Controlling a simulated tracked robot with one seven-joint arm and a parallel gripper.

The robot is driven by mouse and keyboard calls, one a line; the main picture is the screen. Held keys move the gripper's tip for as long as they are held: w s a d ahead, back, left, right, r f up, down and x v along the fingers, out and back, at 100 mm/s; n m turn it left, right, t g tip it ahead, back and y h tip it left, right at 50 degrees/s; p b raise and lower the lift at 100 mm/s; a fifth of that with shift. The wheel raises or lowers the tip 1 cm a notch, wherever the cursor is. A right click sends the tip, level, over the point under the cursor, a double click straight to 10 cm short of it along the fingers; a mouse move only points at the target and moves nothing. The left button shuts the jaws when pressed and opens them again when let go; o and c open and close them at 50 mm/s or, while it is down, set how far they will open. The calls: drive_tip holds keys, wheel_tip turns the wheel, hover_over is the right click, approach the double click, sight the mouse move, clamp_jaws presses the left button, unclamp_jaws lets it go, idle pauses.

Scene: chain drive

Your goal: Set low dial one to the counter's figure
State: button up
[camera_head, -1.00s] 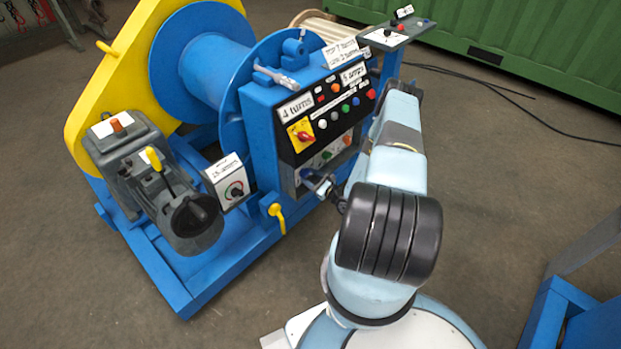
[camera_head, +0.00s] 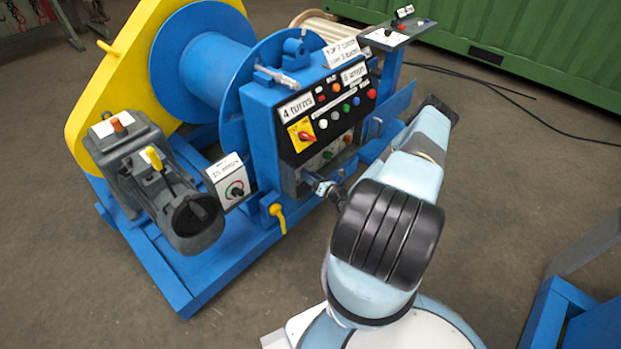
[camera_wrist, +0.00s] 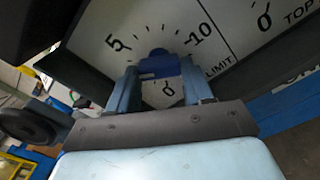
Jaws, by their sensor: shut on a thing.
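The blue dial knob (camera_wrist: 158,64) sits in the middle of a white dial face (camera_wrist: 105,20) in the wrist view. That face carries 5 at the left, 10 at the right and 0 below, with LIMIT printed beside it. My gripper (camera_wrist: 160,78) is shut on the knob, one finger on each side. The knob's pointer is not clear. In the head view my gripper (camera_head: 317,184) is at the lower left of the winch's control panel (camera_head: 288,150) and covers that dial. A sign (camera_head: 296,106) on the panel reads "4 turns".
A second dial face marked TOP (camera_wrist: 285,35) lies right of the held one. A yellow lever (camera_head: 277,213) hangs below left.

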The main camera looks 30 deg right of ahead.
drive_tip(key=shift+d+m, duration=0.2)
drive_tip(key=shift+m, duration=0.4)
drive_tip(key=o, duration=1)
drive_tip(key=shift+a, duration=0.1)
drive_tip(key=shift+o, duration=0.2)
drive_tip(key=v, duration=1.3)
drive_tip(key=shift+s, duration=0.35)
drive_tip(key=shift+d, duration=0.25)
